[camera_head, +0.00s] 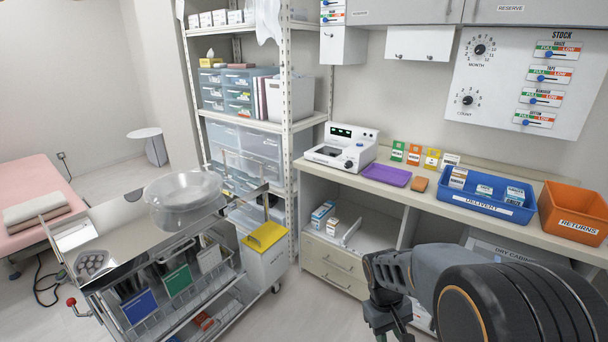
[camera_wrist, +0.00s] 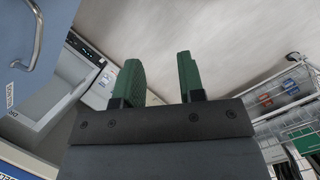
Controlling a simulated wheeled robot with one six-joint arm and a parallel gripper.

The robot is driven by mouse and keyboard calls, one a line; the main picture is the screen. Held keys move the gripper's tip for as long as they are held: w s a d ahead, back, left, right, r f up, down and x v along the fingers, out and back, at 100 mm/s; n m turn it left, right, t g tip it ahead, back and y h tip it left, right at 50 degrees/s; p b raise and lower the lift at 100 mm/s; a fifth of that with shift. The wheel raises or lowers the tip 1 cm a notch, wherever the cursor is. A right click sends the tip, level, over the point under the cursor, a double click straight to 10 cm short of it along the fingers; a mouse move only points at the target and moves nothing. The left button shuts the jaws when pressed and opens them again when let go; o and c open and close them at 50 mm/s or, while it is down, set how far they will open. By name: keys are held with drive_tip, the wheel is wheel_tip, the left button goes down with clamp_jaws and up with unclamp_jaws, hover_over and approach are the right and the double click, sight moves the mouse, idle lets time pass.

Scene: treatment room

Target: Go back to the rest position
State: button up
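My gripper shows in the wrist view (camera_wrist: 160,75) with its two green fingers apart and nothing between them. Bare floor lies behind the fingertips in that view. In the camera_head view my arm reaches in from the lower right. Its dark wrist end points down in front of the counter (camera_head: 480,208), and the fingertips are not clear there. My gripper touches nothing that I can see.
A steel trolley (camera_head: 110,243) with a clear bowl (camera_head: 183,190) stands at left. The counter carries a white device (camera_head: 345,148), a purple tray (camera_head: 386,175), a blue delivery bin (camera_head: 485,207) and an orange returns bin (camera_head: 573,213). Floor shows between trolley and counter.

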drive_tip(key=s+a+r+m+t+y+p, duration=0.1)
drive_tip(key=s+r+t+p, duration=0.1)
drive_tip(key=r, duration=0.6)
drive_tip(key=s+a+r+m+t+y+p, duration=0.1)
drive_tip(key=s+a+r+m+t+p, duration=0.1)
drive_tip(key=r, duration=0.7)
drive_tip(key=s+t+p, duration=0.1)
drive_tip(key=t, duration=0.1)
drive_tip(key=shift+s+t, duration=0.15)
drive_tip(key=shift+t, duration=0.15)
